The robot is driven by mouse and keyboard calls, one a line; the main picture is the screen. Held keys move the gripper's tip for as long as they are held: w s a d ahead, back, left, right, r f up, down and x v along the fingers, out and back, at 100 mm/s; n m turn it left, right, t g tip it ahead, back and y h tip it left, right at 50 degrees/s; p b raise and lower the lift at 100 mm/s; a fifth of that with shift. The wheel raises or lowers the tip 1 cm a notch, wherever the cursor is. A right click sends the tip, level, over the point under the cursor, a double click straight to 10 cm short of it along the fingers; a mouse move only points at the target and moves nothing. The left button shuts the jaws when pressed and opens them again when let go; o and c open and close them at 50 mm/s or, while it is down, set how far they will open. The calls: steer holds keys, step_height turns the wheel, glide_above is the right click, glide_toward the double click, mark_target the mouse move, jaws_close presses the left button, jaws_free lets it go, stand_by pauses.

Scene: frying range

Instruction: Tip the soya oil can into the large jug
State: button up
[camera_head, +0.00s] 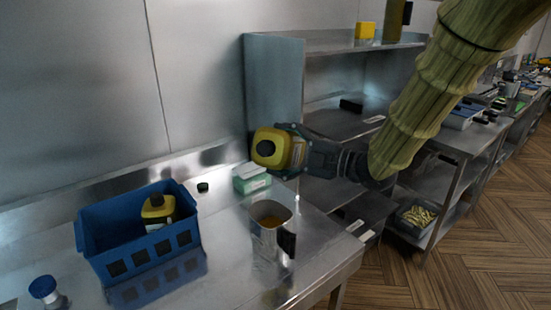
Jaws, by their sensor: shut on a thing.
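Amber liquid shows inside the jug. No stream is visible between can and jug.
A blue crate (150,266) at left holds another yellow can (157,208) with a dark cap. A small black cap (203,187) and a green-and-white box (251,178) lie behind the jug. A blue-capped container (44,290) stands at front left. A steel shelf unit (275,90) rises behind.

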steer(key=m+p, duration=0.1)
steer(key=p, duration=0.1)
steer(key=r+m+p, duration=0.1)
steer(key=m+p, duration=0.1)
steer(key=shift+m, duration=0.3)
steer(key=m+p, duration=0.3)
steer(key=p, duration=0.2)
steer(key=shift+r+m, duration=0.35)
steer(key=shift+m, duration=0.05)
steer(key=m+p, duration=0.4)
steer(key=p, duration=0.1)
steer(key=shift+r+m, duration=0.3)
steer(key=shift+r, duration=0.1)
steer(key=shift+f+m+p, duration=0.1)
steer(key=shift+m+p, duration=0.35)
steer(key=shift+m, duration=0.05)
